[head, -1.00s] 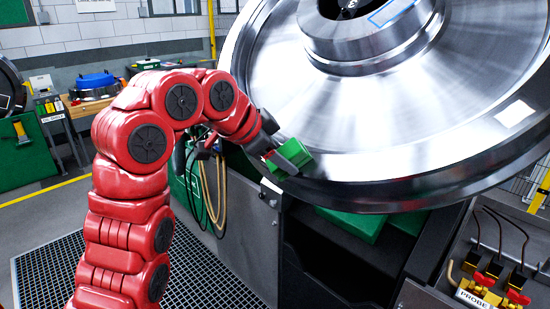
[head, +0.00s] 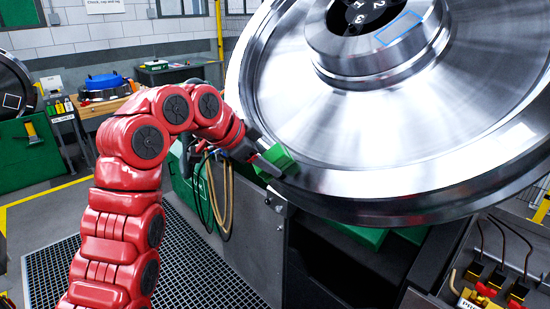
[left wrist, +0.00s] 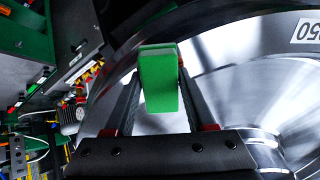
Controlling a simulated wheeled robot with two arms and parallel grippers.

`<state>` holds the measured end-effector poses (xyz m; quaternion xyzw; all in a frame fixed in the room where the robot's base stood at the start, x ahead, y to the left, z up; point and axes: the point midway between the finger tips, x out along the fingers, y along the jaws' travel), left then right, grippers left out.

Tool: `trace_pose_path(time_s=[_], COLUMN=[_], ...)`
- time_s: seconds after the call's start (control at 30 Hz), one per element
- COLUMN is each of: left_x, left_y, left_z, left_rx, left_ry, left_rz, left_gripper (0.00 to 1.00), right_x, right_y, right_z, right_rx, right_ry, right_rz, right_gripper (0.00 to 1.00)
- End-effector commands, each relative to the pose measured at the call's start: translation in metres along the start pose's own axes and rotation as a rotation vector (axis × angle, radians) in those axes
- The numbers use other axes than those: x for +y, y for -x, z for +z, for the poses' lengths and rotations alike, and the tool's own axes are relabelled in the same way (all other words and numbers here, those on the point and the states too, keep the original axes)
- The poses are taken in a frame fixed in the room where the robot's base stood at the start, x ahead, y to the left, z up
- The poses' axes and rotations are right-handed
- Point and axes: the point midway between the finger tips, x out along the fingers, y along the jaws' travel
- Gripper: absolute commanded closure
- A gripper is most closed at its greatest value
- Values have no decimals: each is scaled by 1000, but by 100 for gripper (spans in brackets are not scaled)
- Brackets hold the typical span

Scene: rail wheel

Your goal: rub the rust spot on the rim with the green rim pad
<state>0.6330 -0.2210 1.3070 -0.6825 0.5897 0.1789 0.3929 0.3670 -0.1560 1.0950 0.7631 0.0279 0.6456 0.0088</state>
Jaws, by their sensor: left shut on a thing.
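The green rim pad (head: 274,162) is held in my left gripper (head: 268,164), which is shut on it. The pad is at the lower left rim of the large steel wheel (head: 340,182); I cannot tell whether it touches. In the left wrist view the pad (left wrist: 159,78) sits between the two fingers (left wrist: 158,95), in front of the wheel's rim (left wrist: 112,82). No rust spot can be made out on the visible rim; the pad may hide it. My right gripper is in neither view.
A dark cabinet (head: 262,240) with green blocks on it stands under the wheel. Cables (head: 224,200) hang beside it. Brass fittings with red knobs (head: 487,290) are at the lower right. A bench (head: 95,108) with a blue-topped item stands at the back left.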

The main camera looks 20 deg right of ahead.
Motion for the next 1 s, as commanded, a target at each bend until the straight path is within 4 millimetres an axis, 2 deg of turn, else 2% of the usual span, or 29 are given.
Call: trace_pose_path(time_s=[0.03,0.27,0.6,1.0], left_x=[-5,-12,-39,-44], left_y=[2,2,2,-2], left_z=[1,6,17,23], left_rx=[-2,0,-1,0], left_ry=[2,0,0,0], left_rz=[1,-1,2,0], left_gripper=[100,100,100,100], right_x=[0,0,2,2], right_y=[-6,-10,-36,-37], right_z=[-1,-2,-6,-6], right_rx=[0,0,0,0], right_ry=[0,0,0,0], right_rz=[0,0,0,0], right_gripper=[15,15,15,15])
